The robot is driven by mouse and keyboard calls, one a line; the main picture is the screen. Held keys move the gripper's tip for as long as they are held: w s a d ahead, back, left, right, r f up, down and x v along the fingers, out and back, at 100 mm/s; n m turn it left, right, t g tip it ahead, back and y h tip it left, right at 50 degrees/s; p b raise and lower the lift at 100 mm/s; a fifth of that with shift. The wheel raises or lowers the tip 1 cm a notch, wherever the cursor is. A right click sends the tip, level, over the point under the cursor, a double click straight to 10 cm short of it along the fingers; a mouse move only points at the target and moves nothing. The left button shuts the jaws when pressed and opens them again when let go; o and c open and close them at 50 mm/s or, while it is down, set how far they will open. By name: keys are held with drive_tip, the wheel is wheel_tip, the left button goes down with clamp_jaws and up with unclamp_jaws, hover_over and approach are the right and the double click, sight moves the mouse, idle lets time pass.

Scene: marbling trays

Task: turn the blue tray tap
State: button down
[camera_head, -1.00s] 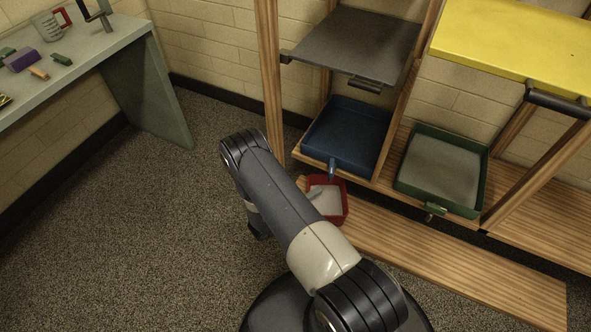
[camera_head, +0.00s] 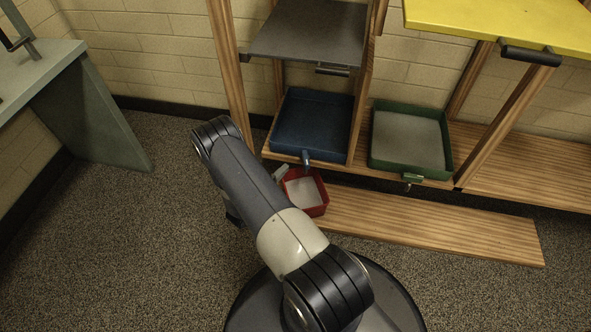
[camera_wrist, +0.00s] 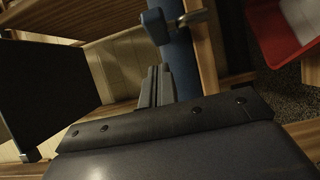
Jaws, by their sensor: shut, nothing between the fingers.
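The blue tray (camera_head: 345,108) sits on the low wooden shelf. Its blue tap (camera_head: 307,160) sticks out from the front edge. In the wrist view the blue tap (camera_wrist: 155,25), with a metal part beside it, is just beyond my fingertips, against a blue surface. My gripper (camera_wrist: 156,72) is shut and empty, and it looks apart from the tap. In the head view my own arm hides most of the gripper; a pale grey tip shows left of the tap, by the red tray.
A red tray (camera_head: 322,206) stands below the tap. A green tray (camera_head: 446,165) with a tap is to the right. A grey panel (camera_head: 310,35) and a yellow panel (camera_head: 500,22) are above. A table (camera_head: 95,125) stands at left; the floor between is clear.

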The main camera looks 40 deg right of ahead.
sight(306, 160)
drive_tip(key=shift+s+d+b, duration=0.1)
drive_tip(key=shift+s+d, duration=0.2)
drive_tip(key=shift+d, duration=0.45)
drive_tip(key=shift+s+d+b, duration=0.1)
drive_tip(key=shift+s+d, duration=0.15)
drive_tip(key=shift+d, duration=0.55)
drive_tip(key=shift+s+d+b, duration=0.1)
drive_tip(key=shift+s+d, duration=0.2)
drive_tip(key=shift+d, duration=0.45)
drive_tip(key=shift+d+t, duration=0.1)
drive_tip(key=shift+t, duration=0.2)
drive_tip(key=shift+s+n+t, duration=0.2)
drive_tip(key=shift+n+t, duration=0.1)
drive_tip(key=shift+n, duration=0.1)
